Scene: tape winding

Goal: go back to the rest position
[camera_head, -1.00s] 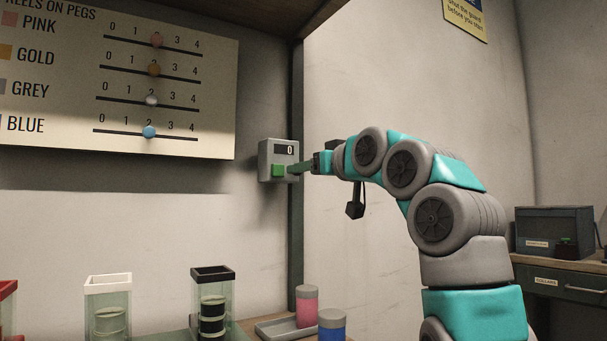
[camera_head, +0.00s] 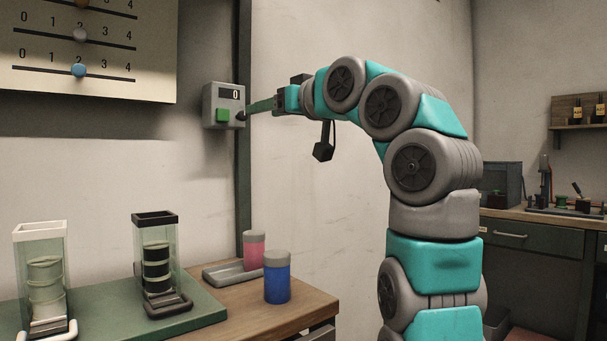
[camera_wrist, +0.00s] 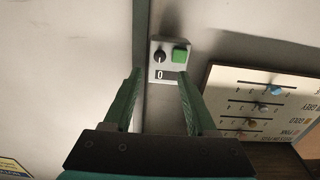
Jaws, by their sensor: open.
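My gripper (camera_head: 247,109) is at the end of my raised teal and grey arm, to the right of a grey wall box. In the wrist view its two green fingers (camera_wrist: 160,88) stand apart with nothing between them. The grey box (camera_head: 209,104) has a green button (camera_head: 223,115), a dark knob and a display reading 0. In the wrist view the box (camera_wrist: 158,74) lies beyond the fingertips, upside down, with the green button (camera_wrist: 180,56) and knob (camera_wrist: 159,57) in sight. Whether the fingertips touch the box cannot be told.
A peg-count board (camera_head: 150,80) hangs at upper left. Two clear dispensers with reels, one white-rimmed (camera_head: 39,229) and one black-rimmed (camera_head: 155,219), stand on a green surface. A pink canister (camera_head: 254,250), a blue canister (camera_head: 277,283) and a grey tray (camera_head: 222,275) are on the wooden table.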

